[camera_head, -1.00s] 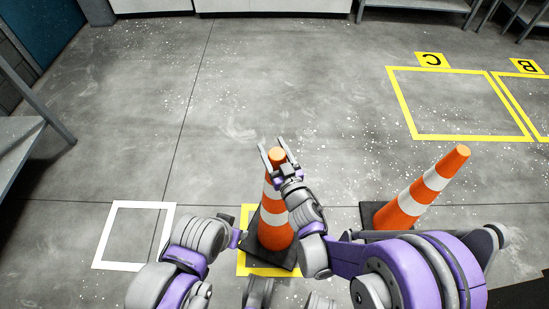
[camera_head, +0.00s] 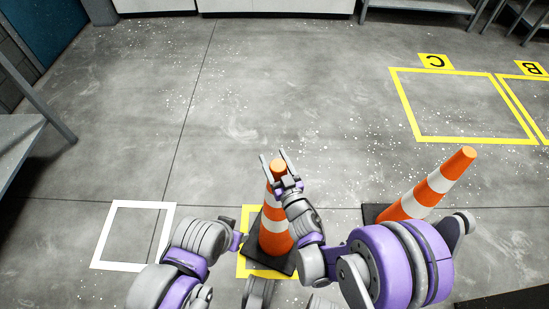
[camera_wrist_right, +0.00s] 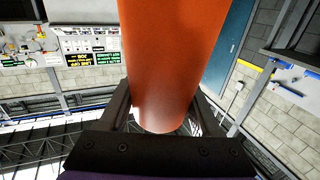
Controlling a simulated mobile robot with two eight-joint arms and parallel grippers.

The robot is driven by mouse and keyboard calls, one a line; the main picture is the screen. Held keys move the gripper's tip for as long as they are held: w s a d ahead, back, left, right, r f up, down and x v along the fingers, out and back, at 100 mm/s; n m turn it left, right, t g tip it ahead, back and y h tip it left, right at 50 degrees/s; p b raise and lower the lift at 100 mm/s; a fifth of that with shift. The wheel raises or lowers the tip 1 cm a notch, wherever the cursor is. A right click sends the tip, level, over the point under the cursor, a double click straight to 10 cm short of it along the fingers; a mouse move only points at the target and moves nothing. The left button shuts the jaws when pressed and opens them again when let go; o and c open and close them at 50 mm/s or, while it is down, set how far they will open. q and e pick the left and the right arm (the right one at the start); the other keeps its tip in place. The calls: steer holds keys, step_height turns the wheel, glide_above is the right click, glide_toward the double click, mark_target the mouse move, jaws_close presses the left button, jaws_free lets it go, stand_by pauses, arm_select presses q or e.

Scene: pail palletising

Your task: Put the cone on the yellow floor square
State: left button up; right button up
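An orange cone with white bands (camera_head: 275,238) stands upright on its black base over the yellow floor square (camera_head: 247,222), near my front. The base looks turned relative to the square, and my right arm hides the square's right side. My right gripper (camera_head: 277,162) is at the cone's top, with one finger on each side. In the right wrist view the cone (camera_wrist_right: 170,60) fills the space between the fingers, with narrow gaps beside its tip, so the gripper looks open.
A second orange cone (camera_head: 433,185) stands on a black base to the right, partly behind my right arm. A white floor square (camera_head: 110,232) lies to the left. Yellow squares marked C (camera_head: 402,105) and B (camera_head: 509,90) are at the far right. The middle floor is clear.

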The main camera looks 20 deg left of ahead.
steer(key=o, duration=0.4)
steer(key=shift+r, duration=0.15)
steer(key=b+v, duration=0.3)
steer(key=v, duration=0.9)
